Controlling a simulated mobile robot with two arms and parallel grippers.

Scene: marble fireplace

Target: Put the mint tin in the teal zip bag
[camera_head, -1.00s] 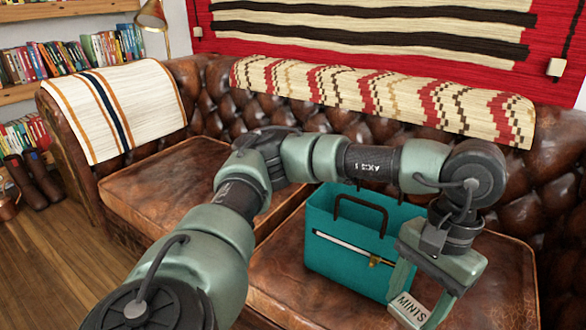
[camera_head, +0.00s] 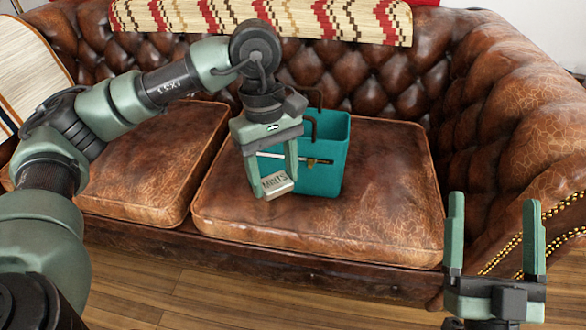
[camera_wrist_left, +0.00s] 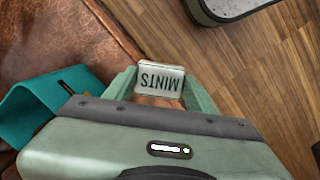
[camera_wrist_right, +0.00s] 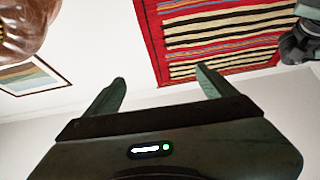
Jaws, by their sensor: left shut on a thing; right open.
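The mint tin (camera_head: 275,184), small and pale with MINTS on its face, is held between the fingers of my left gripper (camera_head: 272,186) above the front of the sofa seat. It also shows in the left wrist view (camera_wrist_left: 161,79). The teal zip bag (camera_head: 322,176) stands upright on the sofa cushion, just right of and behind my left gripper, which hides part of it. It has dark handles and a zip line on its front; a corner shows in the left wrist view (camera_wrist_left: 48,98). My right gripper (camera_head: 495,225) is open and empty at the lower right, away from the bag.
The brown leather sofa cushion (camera_head: 385,190) is clear to the right of the bag. The sofa arm (camera_head: 515,120) rises at the right. A patterned throw (camera_head: 300,18) lies over the sofa back. Wooden floor (camera_head: 200,300) lies in front.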

